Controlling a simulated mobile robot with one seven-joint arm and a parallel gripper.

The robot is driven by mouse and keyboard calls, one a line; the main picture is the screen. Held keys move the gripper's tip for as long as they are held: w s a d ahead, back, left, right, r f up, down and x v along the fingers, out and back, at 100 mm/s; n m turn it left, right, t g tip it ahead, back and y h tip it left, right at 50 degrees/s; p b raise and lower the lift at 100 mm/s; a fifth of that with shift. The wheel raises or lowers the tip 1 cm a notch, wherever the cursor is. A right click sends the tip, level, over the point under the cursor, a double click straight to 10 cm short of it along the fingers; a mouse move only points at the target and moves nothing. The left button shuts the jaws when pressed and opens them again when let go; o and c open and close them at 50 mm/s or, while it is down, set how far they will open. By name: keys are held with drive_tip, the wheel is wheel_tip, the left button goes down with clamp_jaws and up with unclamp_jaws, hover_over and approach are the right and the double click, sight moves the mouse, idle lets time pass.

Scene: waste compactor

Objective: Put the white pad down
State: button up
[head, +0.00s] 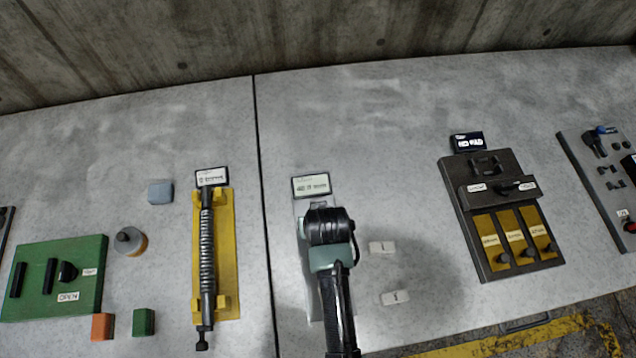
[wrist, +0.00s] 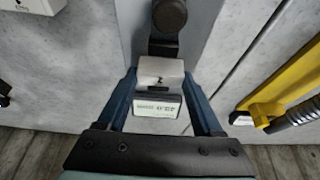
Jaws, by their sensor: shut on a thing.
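My gripper (wrist: 160,82) points down at the panel with its two blue fingers shut on a small white pad (wrist: 161,68). In the head view my gripper (head: 325,262) hides this pad. A light grey plate (head: 299,210) lies under my gripper, with a label sign (head: 312,186) at its far end. The sign also shows in the wrist view (wrist: 158,106), partly behind the pad. A dark bar with a round knob (wrist: 170,16) shows just beyond the pad; I cannot tell whether they touch.
A yellow holder (head: 229,240) with a ribbed black tool (head: 207,255) lies left. A dark panel with yellow slots (head: 470,215) is further right, a green panel (head: 85,255) far left.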

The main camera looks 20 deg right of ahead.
drive_tip(key=shift+f, duration=0.15)
drive_tip(key=o, duration=1.4)
drive_tip(key=shift+c, duration=0.2)
drive_tip(key=v, duration=1.2)
drive_tip(key=shift+r, duration=0.25)
drive_tip(key=shift+w, duration=0.1)
